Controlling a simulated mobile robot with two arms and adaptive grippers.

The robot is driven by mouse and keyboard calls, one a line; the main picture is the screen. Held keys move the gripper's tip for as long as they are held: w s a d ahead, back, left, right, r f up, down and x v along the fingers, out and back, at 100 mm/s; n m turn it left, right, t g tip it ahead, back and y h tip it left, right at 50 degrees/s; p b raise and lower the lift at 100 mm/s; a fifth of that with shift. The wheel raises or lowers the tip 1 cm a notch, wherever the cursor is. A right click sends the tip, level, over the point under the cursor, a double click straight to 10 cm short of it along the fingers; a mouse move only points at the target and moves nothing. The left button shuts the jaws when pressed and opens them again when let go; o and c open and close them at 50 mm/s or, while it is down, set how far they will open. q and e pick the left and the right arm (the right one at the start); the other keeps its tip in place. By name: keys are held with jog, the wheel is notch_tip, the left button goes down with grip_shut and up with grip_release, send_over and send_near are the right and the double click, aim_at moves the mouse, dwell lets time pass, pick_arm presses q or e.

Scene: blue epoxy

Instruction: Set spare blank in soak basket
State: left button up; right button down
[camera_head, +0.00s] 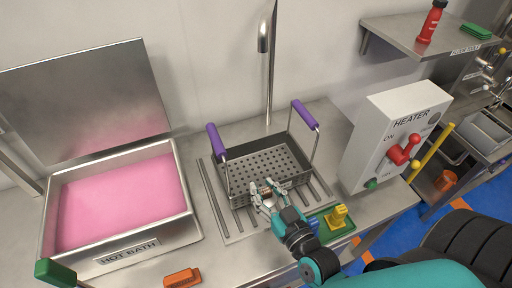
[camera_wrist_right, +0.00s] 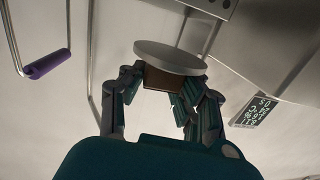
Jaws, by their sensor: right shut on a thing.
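The soak basket (camera_head: 262,165) is a perforated metal basket with two upright purple-gripped handles, standing on a slotted drain area of the steel counter. My right gripper (camera_head: 268,188) is at the basket's near side, by its front rim. In the right wrist view the right gripper (camera_wrist_right: 165,88) is shut on the spare blank (camera_wrist_right: 170,57), a pale grey disc with a brown block under it. The blank is hard to make out in the head view, and its height relative to the basket floor cannot be told. My left gripper is not in view.
The hot bath (camera_head: 118,205) with pink liquid and a raised lid (camera_head: 88,98) stands left. A thin tap (camera_head: 264,45) rises behind the basket. A heater box (camera_head: 395,135) stands right. A yellow piece (camera_head: 338,215) on a green base and an orange block (camera_head: 182,278) are near the front.

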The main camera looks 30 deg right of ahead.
jog(key=w+d+f+p, duration=0.1)
jog(key=w+d, duration=0.1)
jog(key=w, duration=0.2)
jog(key=w+d+f+p, duration=0.1)
jog(key=w+d, duration=0.1)
jog(key=w, duration=0.3)
jog(key=w+d+f+p, duration=0.1)
jog(key=w+d+f, duration=0.1)
jog(key=w, duration=0.3)
jog(key=shift+w+d+f, duration=0.1)
jog(key=shift+d, duration=0.15)
jog(key=shift+f, duration=0.2)
jog(key=shift+f+b, duration=0.55)
jog(key=shift+f, duration=0.05)
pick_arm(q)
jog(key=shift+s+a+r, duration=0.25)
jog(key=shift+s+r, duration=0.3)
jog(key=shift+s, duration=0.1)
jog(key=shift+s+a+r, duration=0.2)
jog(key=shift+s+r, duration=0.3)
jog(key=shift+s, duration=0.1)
pick_arm(e)
jog(key=c, duration=1)
grip_release()
jog(key=shift+a+f, duration=0.1)
jog(key=shift+o, duration=0.2)
